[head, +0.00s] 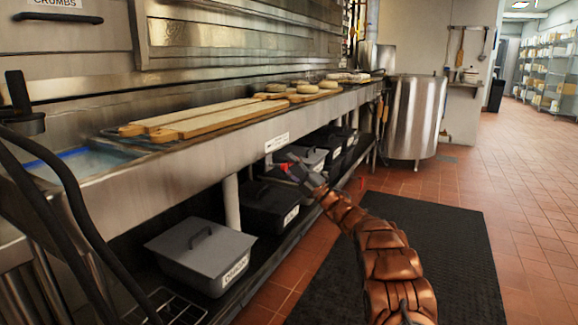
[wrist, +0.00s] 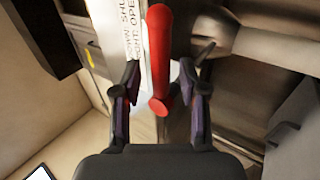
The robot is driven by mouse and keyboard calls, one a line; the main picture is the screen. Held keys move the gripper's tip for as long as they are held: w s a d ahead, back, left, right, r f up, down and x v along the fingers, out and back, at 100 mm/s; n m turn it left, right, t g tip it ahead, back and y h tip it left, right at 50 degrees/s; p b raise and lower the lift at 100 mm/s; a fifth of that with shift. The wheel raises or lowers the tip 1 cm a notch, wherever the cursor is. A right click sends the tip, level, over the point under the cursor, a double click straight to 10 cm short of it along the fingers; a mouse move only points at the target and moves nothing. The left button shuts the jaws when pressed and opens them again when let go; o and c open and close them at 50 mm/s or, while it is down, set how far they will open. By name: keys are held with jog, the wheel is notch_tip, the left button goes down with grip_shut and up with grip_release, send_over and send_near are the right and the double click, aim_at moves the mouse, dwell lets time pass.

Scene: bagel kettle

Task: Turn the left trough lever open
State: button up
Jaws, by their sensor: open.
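The red trough lever (wrist: 159,45) runs up the middle of the wrist view, between the two fingers of my open gripper (wrist: 161,88). The fingers stand on either side of it, with a visible gap at least on the left; I cannot tell if the right finger touches. In the head view my gripper (head: 294,167) is at the front of the steel trough (head: 225,146), just below a white label (head: 277,142). A bit of red shows at the fingers there; most of the lever is hidden. The label also shows in the wrist view (wrist: 116,40), with partly readable words including "SHUT" and "OPEN".
Long wooden boards (head: 205,121) and bagels (head: 306,87) lie along the counter. Lidded grey bins (head: 202,252) and black bins (head: 268,205) sit on the shelf below. A large steel kettle (head: 415,117) stands beyond. A black mat (head: 440,235) covers open floor.

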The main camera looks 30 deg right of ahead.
jog(key=v, duration=1.2)
dwell(0.5)
